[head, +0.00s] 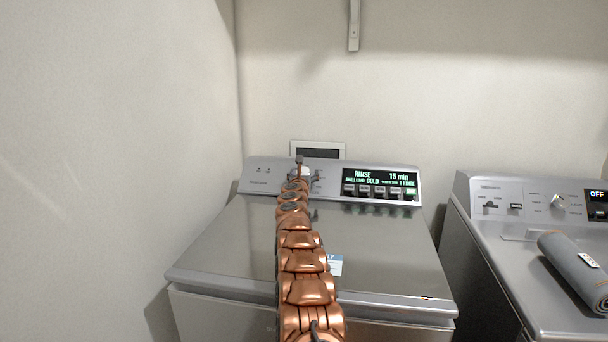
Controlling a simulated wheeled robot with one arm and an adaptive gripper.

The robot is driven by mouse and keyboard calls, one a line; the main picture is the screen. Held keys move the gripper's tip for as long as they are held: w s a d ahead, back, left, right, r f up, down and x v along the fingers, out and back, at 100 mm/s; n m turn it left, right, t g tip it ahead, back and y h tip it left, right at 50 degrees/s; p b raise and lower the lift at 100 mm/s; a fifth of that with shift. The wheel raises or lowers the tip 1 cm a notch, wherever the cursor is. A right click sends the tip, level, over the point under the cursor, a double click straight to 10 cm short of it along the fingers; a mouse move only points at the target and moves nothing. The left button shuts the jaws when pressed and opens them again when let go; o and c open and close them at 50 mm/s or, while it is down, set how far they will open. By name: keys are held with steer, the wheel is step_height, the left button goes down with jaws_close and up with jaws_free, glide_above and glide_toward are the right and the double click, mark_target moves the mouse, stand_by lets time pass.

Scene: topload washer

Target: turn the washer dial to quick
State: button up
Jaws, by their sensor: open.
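The topload washer (225,258) stands ahead with its lid closed. Its control panel (262,175) runs along the back. The display (380,179) reads RINSE, COLD and 15 min. The pale round dial (305,172) is at the panel's left-middle, mostly hidden behind my arm's end. My copper arm reaches over the lid to the panel. My gripper (299,160) is open at the dial. One dark finger shows above it; the rest is hidden. I cannot tell whether it touches the dial.
A second machine (478,224) with its own knob (558,202) and an OFF display stands to the right. A rolled grey towel (572,265) lies on it. A wall (120,150) is close on the left. A bracket (354,25) hangs above.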

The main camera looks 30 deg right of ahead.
steer(key=c, duration=1.2)
steer(key=shift+n+t+y+b, duration=0.3)
steer(key=shift+n+y+b, duration=0.1)
steer(key=shift+n+b, duration=0.1)
steer(key=shift+f+n+y, duration=0.1)
steer(key=shift+n+y, duration=0.2)
steer(key=n+y, duration=0.1)
steer(key=n+t+y+b, duration=0.1)
steer(key=n, duration=0.1)
steer(key=shift+d+r, duration=0.1)
steer(key=shift+r, duration=0.1)
steer(key=n+y+p, duration=0.1)
steer(key=n+y, duration=0.1)
steer(key=n, duration=0.1)
steer(key=shift+r+t+y+p, duration=0.15)
steer(key=shift+t+y+p, duration=0.15)
steer(key=shift+t+p, duration=0.1)
steer(key=n+y+p, duration=0.2)
steer(key=shift+n+y+p, duration=0.3)
steer(key=shift+n, duration=0.1)
steer(key=shift+a+f, duration=0.2)
